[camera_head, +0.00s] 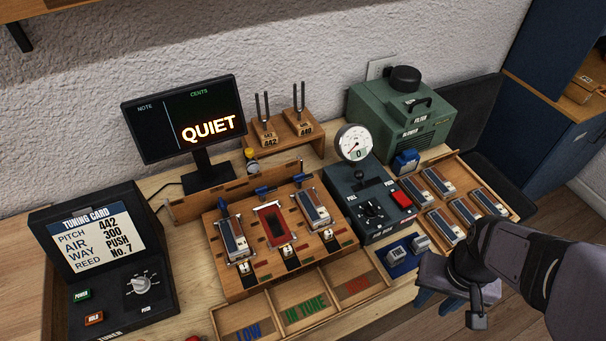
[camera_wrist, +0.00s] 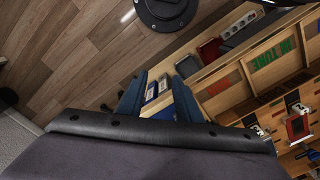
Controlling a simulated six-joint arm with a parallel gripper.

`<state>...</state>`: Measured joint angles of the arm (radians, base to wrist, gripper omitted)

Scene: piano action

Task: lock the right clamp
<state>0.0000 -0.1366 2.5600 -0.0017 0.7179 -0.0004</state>
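A wooden block (camera_head: 246,286) holds three reed plates side by side, with a small blue clamp piece behind each. The right clamp (camera_head: 299,180) is the rightmost blue piece, behind the right reed plate (camera_head: 314,208). It looks raised, but it is too small to tell whether it is locked. The middle plate (camera_head: 272,222) is red. My gripper (camera_head: 436,299) is at the lower right, well away from the block. Its two blue fingers show apart and empty in the wrist view (camera_wrist: 158,97). In the wrist view the right clamp cannot be made out.
A tray (camera_head: 326,275) with three compartments lies before the block. Right of the block stand a dark gauge box (camera_head: 352,184) and a rack of reed plates (camera_head: 450,205). A screen (camera_head: 185,118) reading QUIET and tuning forks (camera_head: 262,118) stand behind. The floor is bare below my gripper.

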